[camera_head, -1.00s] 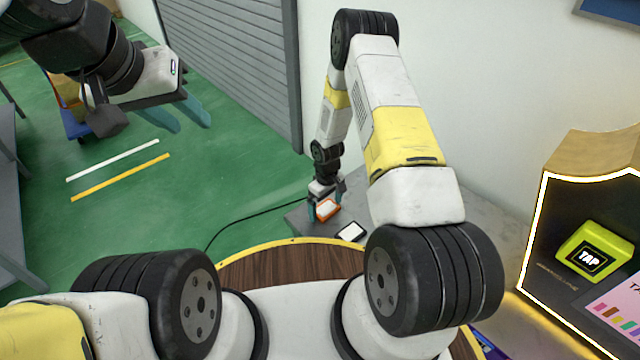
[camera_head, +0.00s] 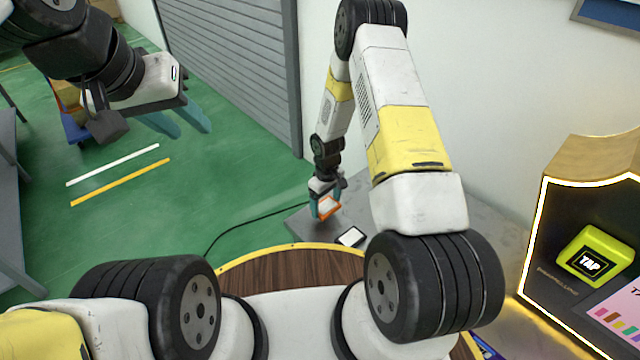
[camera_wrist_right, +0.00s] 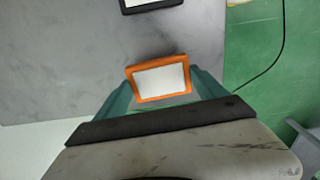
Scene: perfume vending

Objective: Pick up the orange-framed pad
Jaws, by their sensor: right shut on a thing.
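The orange-framed pad (camera_head: 327,207) has a white face and is held between the teal fingers of my right gripper (camera_head: 325,204). In the right wrist view the pad (camera_wrist_right: 160,79) sits between the two fingertips (camera_wrist_right: 162,82), tilted a little, with its far edge showing past them. The right gripper is shut on it, over the grey table (camera_head: 378,205); the gap below the pad is hard to judge. My left gripper (camera_head: 188,122) hangs over the green floor at the upper left, its teal fingers apart and empty.
A black-framed white pad (camera_head: 350,237) lies on the grey table close to the right gripper; part of it shows in the right wrist view (camera_wrist_right: 150,4). A lit stand with a yellow TAP box (camera_head: 595,250) is at the right.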

